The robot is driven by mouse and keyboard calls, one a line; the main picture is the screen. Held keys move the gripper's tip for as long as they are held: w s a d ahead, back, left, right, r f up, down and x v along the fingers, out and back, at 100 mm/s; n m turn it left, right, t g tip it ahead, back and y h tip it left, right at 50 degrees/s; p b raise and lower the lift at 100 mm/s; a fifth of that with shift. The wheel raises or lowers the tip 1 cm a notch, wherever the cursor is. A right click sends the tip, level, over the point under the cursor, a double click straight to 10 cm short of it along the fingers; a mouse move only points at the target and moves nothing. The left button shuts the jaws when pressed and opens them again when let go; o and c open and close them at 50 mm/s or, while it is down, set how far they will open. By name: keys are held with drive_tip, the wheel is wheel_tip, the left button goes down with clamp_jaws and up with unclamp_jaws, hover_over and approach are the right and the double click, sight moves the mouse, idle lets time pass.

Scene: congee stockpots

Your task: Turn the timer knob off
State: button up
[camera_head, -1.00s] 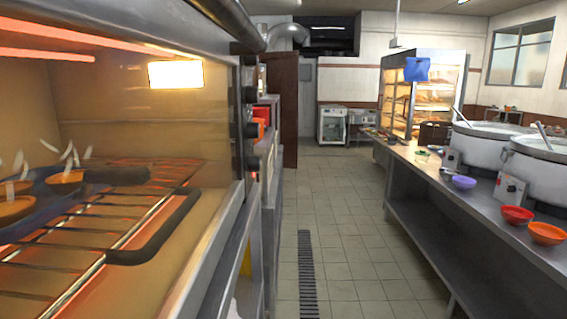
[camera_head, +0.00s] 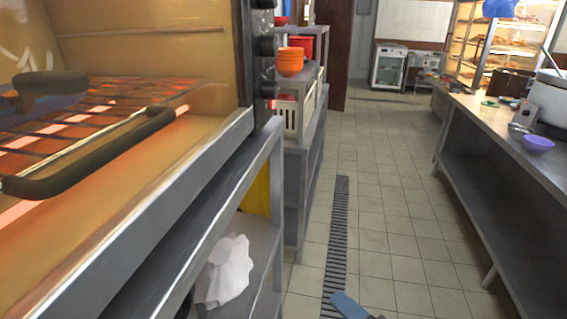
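A small red glow shows by the lowest knob (camera_head: 269,89). My gripper is not in view.
A crumpled white cloth (camera_head: 226,270) lies below. A tiled aisle (camera_head: 390,200) is free; a blue item (camera_head: 348,305) shows at bottom. A steel counter (camera_head: 500,125) is right.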

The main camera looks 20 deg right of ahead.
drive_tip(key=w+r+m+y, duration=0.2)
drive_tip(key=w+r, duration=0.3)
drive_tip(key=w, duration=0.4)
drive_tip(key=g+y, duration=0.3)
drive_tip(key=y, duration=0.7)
approach(276, 91)
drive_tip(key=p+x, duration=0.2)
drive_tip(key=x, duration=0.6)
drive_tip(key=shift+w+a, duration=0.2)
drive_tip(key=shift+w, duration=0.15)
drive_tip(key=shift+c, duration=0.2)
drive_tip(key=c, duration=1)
